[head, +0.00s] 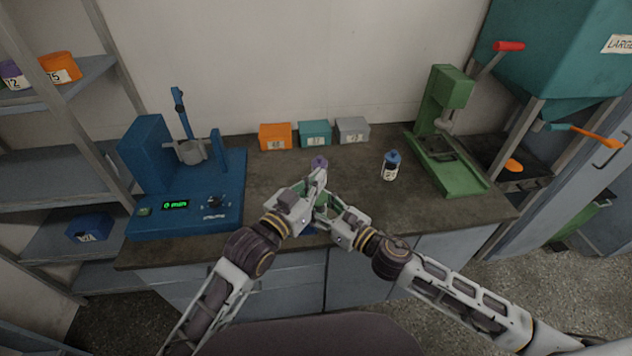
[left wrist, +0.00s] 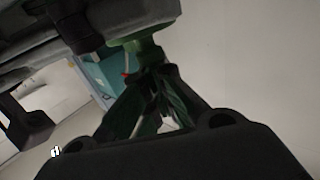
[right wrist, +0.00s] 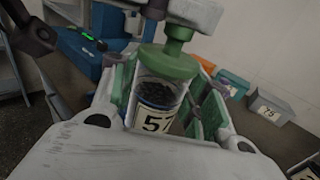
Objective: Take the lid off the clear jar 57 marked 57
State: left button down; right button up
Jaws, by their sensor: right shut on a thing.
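The clear jar 57 (right wrist: 157,92) shows in the right wrist view with dark grains inside and a "57" label partly cut off by my gripper body. Its green lid (right wrist: 168,63), with a knob on top, sits on the jar. My right gripper (right wrist: 170,95) is shut around the jar's sides, its green pads on either side. My left gripper (head: 316,196) is at the lid's knob, above the jar. In the left wrist view its dark fingers (left wrist: 158,78) come close together below a green part (left wrist: 140,50); whether they grip the knob is unclear. In the head view the grippers mostly hide the jar.
A blue shaker (head: 190,190) stands at the left of the bench, a green press (head: 445,150) at the right. Orange (head: 275,136), teal (head: 315,134) and grey (head: 352,131) boxes line the wall. A blue-capped bottle (head: 390,166) stands right; a purple-topped thing (head: 319,163) is behind my grippers.

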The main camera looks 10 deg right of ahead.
pick_arm(q)
jog(key=shift+n+t+y, duration=0.5)
jog(key=shift+y, duration=0.1)
dwell(0.3)
jog(key=shift+r+m+g+h, duration=0.75)
jog(key=shift+m+g+h, duration=0.05)
jog(key=shift+h, duration=0.1)
jog(key=c, duration=1.7)
grip_release()
jog(key=shift+s+a, duration=0.1)
jog(key=shift+v, duration=5.85)
